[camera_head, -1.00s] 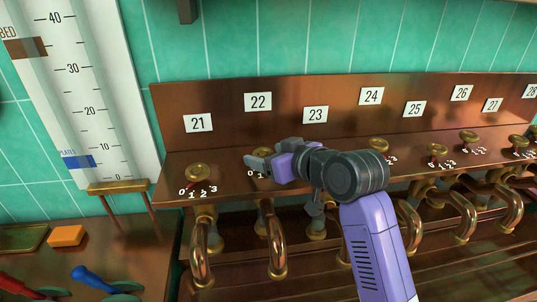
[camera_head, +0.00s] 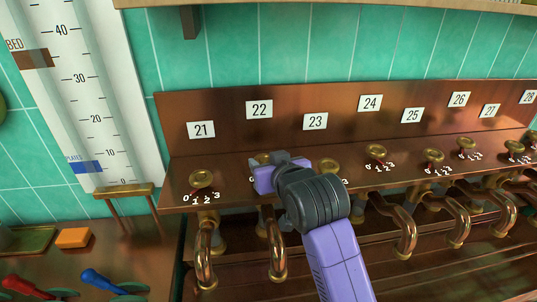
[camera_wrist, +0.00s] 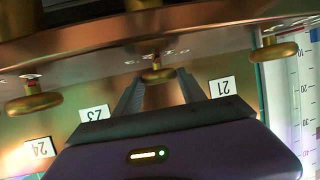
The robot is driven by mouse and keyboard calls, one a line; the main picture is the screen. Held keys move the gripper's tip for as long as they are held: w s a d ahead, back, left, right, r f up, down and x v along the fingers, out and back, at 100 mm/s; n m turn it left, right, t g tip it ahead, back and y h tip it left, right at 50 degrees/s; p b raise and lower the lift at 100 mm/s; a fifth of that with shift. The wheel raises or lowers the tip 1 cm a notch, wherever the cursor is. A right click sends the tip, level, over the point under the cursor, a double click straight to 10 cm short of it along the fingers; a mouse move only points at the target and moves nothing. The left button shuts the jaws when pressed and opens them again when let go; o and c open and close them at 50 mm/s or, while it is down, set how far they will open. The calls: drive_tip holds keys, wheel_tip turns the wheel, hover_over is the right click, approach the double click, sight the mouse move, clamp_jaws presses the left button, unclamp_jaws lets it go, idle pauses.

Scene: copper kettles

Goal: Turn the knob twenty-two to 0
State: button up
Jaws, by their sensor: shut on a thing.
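Knob twenty-two (camera_wrist: 158,75) is a round brass knob on the copper ledge, below the white label 22 (camera_head: 259,110). In the head view it is mostly hidden behind my gripper (camera_head: 272,168). In the wrist view, which is upside down, the knob sits between the two grey fingers of my gripper (camera_wrist: 157,78), and they are shut on it. Its scale digits (camera_wrist: 155,56) show faintly beyond it, but its pointer is hidden, so I cannot tell its setting.
Knob 21 (camera_head: 201,179) stands to the left and knob 24 (camera_head: 376,151) to the right, with more knobs beyond. Copper pipes (camera_head: 277,250) curve below the ledge. A white gauge (camera_head: 91,100) and coloured levers (camera_head: 95,277) are at the left.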

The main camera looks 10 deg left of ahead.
drive_tip(key=shift+s+a+m+t+h+p, duration=0.2)
drive_tip(key=shift+a+m+t+h+p, duration=0.2)
drive_tip(key=shift+m+h, duration=0.5)
drive_tip(key=m+h, duration=0.2)
drive_tip(key=h, duration=0.1)
drive_tip(key=shift+a+f+m+t+b, duration=0.1)
drive_tip(key=shift+a+m+t+b, duration=0.2)
drive_tip(key=shift+m+b, duration=0.1)
drive_tip(key=shift+w+a+m+h+b, duration=0.1)
drive_tip(key=shift+a+m+h+b, duration=0.1)
drive_tip(key=shift+m+h+b, duration=1.7)
drive_tip(key=shift+m+g+h, duration=0.3)
drive_tip(key=shift+g+h, duration=0.1)
drive_tip(key=shift+h, duration=0.4)
drive_tip(key=o, duration=1.4)
drive_tip(key=shift+c, duration=0.2)
drive_tip(key=shift+b+v, duration=0.4)
drive_tip(key=shift+v, duration=3.5)
